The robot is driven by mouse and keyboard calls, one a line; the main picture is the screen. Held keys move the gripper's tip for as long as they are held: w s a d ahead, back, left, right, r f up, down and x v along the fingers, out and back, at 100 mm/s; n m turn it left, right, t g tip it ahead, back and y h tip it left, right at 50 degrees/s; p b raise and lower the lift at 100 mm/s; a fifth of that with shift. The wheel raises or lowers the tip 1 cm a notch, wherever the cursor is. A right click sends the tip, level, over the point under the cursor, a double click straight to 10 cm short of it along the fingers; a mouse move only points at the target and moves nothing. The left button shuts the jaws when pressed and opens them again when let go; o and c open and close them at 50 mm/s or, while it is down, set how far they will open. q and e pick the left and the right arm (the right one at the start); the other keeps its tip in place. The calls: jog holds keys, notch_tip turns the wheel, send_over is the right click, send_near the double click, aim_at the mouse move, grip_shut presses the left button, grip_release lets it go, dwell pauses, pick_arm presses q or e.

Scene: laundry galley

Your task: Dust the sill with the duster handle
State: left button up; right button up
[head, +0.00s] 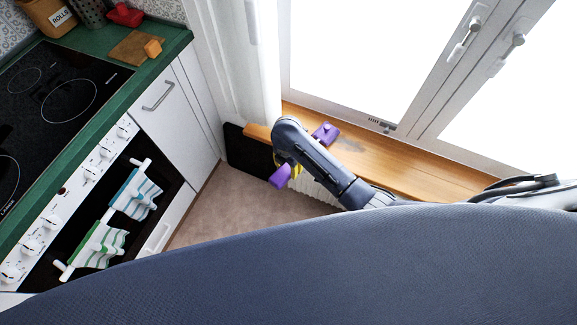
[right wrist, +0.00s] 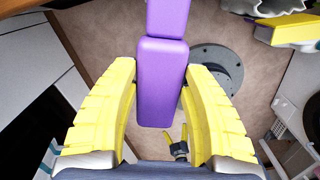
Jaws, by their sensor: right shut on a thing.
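My right gripper (right wrist: 161,90) is shut on a purple duster handle (right wrist: 163,82), which lies between its yellow fingers and runs out past their tips in the right wrist view. In the head view my right arm reaches over the wooden sill (head: 418,177) under the window. One purple end of the duster handle (head: 280,176) shows left of the gripper, above the floor. A purple block (head: 326,133) shows over the sill behind the arm; the arm hides any join between them. A greyish dust patch (head: 378,146) lies on the sill right of the block.
The window frame (head: 360,118) rises behind the sill. A white radiator (head: 318,190) stands under the sill. At left are a green counter (head: 100,90) with a black hob (head: 62,88) and an oven with hanging towels (head: 135,195). Bare floor (head: 230,208) lies between.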

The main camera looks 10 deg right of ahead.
jog(key=shift+f, duration=0.7)
jog(key=shift+d, duration=0.1)
jog(key=s+d, duration=0.6)
jog(key=d, duration=0.2)
jog(key=shift+s+d, duration=0.15)
jog(key=shift+s, duration=0.15)
dwell(1.4)
jog(key=shift+s+d, duration=2.1)
jog(key=shift+d, duration=0.65)
jog(key=w+a, duration=0.8)
jog(key=a, duration=0.3)
jog(key=shift+w+a+f, duration=0.2)
jog(key=shift+w+f, duration=0.05)
jog(key=shift+w, duration=0.15)
